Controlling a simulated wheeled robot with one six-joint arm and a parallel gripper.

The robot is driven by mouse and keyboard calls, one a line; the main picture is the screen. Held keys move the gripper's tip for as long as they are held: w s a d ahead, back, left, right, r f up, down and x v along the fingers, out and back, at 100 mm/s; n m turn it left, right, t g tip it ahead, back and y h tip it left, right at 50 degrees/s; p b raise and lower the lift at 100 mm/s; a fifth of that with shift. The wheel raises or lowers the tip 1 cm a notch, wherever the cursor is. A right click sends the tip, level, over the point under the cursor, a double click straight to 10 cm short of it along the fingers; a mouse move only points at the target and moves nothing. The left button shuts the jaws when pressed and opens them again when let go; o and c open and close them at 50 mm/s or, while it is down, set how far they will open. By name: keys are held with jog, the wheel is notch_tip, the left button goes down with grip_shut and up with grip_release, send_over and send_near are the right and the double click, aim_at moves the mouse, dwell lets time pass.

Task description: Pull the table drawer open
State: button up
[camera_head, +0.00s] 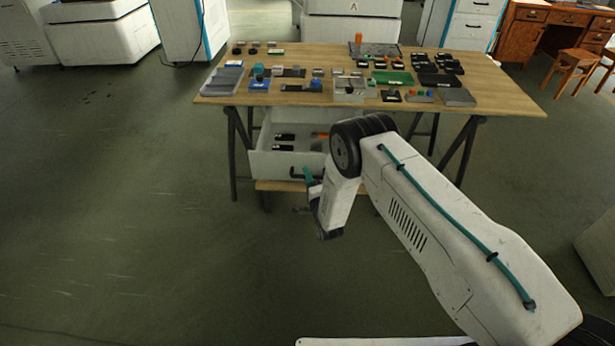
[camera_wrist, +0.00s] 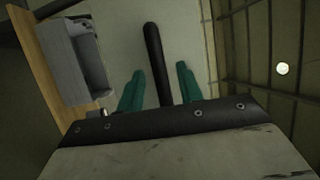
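The white drawer (camera_head: 270,166) under the wooden table (camera_head: 225,92) stands out from its housing, and its inside shows dark items. Its dark bar handle (camera_head: 297,174) is on the front face. My gripper (camera_head: 310,177) is at the handle, partly hidden by my arm. In the wrist view, the handle (camera_wrist: 153,50) runs between the two teal fingers of my gripper (camera_wrist: 160,80). Narrow gaps seem to show on both sides, so the fingers look open around the handle and not clamped.
The table top holds several small parts, trays and blocks, including a green plate (camera_head: 393,77) and a grey block (camera_head: 456,97). Dark trestle legs (camera_head: 232,150) stand on both sides of the drawer. The floor in front and to the left is clear.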

jog(key=shift+a+r, duration=0.1)
jog(key=v, duration=0.8)
jog(key=shift+w, duration=0.15)
dwell(0.4)
